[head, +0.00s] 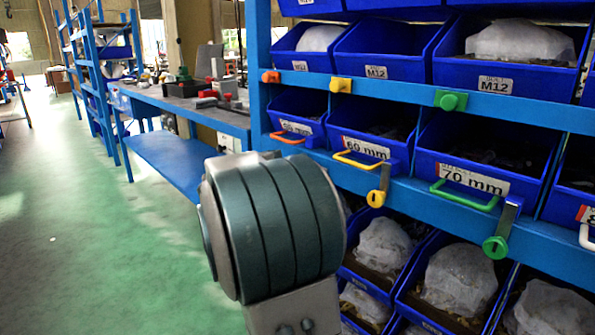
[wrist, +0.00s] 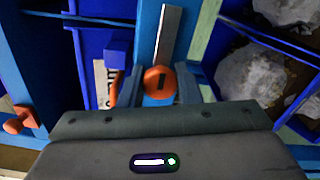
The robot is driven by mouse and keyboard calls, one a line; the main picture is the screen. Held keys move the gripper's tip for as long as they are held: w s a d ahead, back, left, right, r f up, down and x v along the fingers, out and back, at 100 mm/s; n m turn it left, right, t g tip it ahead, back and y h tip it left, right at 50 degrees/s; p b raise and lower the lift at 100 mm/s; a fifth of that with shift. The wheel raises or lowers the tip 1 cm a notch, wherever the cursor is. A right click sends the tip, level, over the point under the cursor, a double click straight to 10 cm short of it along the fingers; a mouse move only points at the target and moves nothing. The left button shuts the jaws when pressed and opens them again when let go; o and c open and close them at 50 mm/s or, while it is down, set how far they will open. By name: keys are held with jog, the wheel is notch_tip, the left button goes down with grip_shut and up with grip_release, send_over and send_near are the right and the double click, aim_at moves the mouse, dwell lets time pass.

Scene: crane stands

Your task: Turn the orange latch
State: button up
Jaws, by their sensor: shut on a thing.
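The orange latch shows in the wrist view as a round orange knob (wrist: 159,82) with a dark slot. A flat silver bar (wrist: 168,35) runs up from it in the picture. My gripper (wrist: 159,86) has one finger on each side of the knob and is shut on it. In the head view my arm hides the gripper and the latch. The orange bin handle (head: 291,132) is on a blue bin (head: 300,107) above my arm; part of it also shows left of the fingers in the wrist view (wrist: 114,90).
A yellow latch (head: 377,197) and a green latch (head: 496,245) hang on the blue rail to the right. Orange (head: 270,77), yellow (head: 340,85) and green (head: 450,101) knobs sit on the upper rail. Bins with wrapped goods (head: 458,278) stand below. The green floor (head: 90,240) at left is clear.

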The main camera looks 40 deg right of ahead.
jog(key=o, duration=1)
jog(key=shift+a, duration=0.15)
jog(key=shift+s+a+p, duration=0.15)
jog(key=shift+a+p, duration=0.45)
jog(key=shift+a, duration=1.65)
jog(key=shift+s+a+p, duration=0.2)
jog(key=shift+a+p, duration=0.35)
jog(key=shift+a, duration=1.75)
jog(key=shift+s+a+p, duration=0.15)
jog(key=shift+a+p, duration=0.45)
jog(key=shift+a, duration=1.65)
